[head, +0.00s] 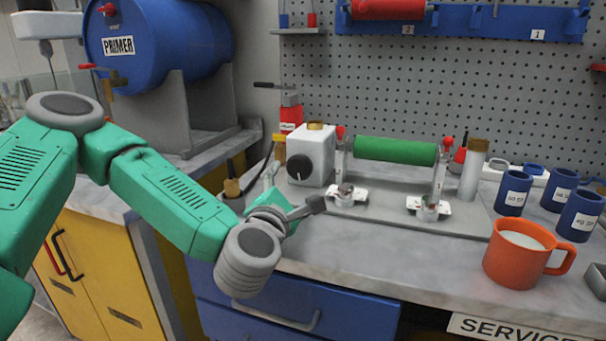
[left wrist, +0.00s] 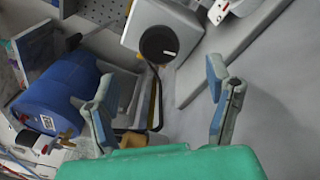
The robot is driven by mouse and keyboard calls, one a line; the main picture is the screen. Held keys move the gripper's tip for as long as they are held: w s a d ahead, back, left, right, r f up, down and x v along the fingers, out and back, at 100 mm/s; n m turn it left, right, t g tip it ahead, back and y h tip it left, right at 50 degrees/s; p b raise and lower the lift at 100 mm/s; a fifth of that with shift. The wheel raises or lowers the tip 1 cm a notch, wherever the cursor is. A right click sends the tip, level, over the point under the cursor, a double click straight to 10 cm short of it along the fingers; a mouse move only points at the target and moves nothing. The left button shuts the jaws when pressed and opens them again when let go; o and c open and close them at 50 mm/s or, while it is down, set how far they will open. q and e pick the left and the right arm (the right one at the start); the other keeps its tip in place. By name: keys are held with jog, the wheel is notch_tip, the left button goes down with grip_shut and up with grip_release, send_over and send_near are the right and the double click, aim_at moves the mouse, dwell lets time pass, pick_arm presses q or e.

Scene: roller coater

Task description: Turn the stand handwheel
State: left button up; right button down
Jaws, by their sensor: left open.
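The stand (head: 466,215) on the counter carries a green roller (head: 395,150) and a white box (head: 318,143). A round black knob (head: 300,167) with a light mark, apparently the handwheel, is on the box's front. In the left wrist view the black knob (left wrist: 158,44) lies ahead, between the directions of the two fingers. My left gripper (head: 294,194) is open and empty in front of the box, apart from the knob. Its spread fingers show in the left wrist view (left wrist: 160,80). My right gripper is not in view.
A blue PRIMER drum (head: 160,40) stands at the left on a grey cradle. An orange mug (head: 524,254) and several blue cups (head: 514,190) stand at the right.

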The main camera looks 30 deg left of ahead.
aim_at(299, 170)
pick_arm(q)
jog(key=x, duration=0.3)
jog(key=a+x, duration=0.1)
jog(key=x, duration=0.2)
jog(key=shift+w+a+f, duration=0.1)
jog(key=shift+a+f, duration=0.05)
jog(key=w, duration=0.3)
jog(key=shift+w, duration=0.35)
jog(key=shift+a, duration=0.1)
jog(key=shift+a, duration=0.15)
jog(key=shift+c, duration=0.4)
jog(key=shift+a, duration=0.2)
jog(key=c, duration=1.1)
jog(key=shift+d+m, duration=0.25)
jog(key=shift+m, duration=1.25)
